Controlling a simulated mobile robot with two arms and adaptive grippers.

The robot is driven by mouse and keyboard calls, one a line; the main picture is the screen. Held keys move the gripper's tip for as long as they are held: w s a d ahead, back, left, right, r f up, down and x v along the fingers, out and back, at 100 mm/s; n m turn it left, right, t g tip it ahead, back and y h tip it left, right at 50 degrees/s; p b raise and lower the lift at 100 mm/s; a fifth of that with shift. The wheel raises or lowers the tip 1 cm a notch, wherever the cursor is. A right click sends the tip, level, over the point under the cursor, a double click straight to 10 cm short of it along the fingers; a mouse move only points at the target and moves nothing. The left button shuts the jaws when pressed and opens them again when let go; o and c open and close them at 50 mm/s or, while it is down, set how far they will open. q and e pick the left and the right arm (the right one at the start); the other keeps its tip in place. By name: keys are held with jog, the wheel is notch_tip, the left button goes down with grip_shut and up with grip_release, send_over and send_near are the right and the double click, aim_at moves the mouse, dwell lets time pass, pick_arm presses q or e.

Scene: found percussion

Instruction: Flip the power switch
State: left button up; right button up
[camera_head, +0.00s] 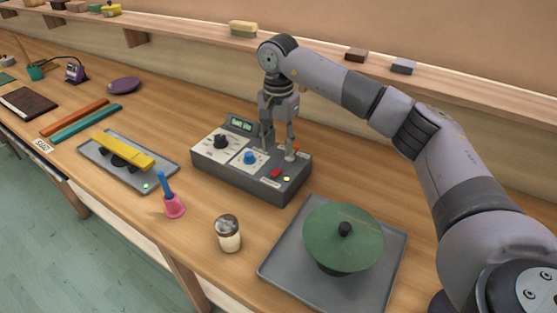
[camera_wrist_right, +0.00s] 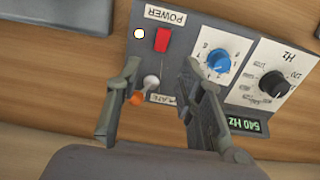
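The grey control box (camera_head: 232,182) stands on the workbench, with a red power switch (camera_head: 276,173) near its front right corner. In the right wrist view the red switch (camera_wrist_right: 162,40) sits beside the word POWER and a pale round light (camera_wrist_right: 139,33). A lever with a whitish knob (camera_wrist_right: 152,82) and an orange light (camera_wrist_right: 137,98) are by a partly hidden second label. My right gripper (camera_head: 279,148) points down over the box's right part. Its fingers (camera_wrist_right: 161,66) are apart with nothing held between them; the red switch lies just beyond the tips. My left gripper is not in view.
The box also has a blue knob (camera_head: 250,158), a black knob (camera_head: 221,142) and a green display (camera_head: 241,124). A grey tray (camera_head: 285,277) with a green lidded disc (camera_head: 325,235), a shaker jar (camera_head: 229,236) and a pink bell (camera_head: 174,207) stand in front. A shelf (camera_head: 200,29) runs behind.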

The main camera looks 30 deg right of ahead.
aim_at(278, 169)
notch_tip(278, 169, down, 7)
jog(key=shift+r+p, duration=0.1)
jog(key=shift+p, duration=0.45)
jog(key=shift+c, duration=0.6)
grip_shut()
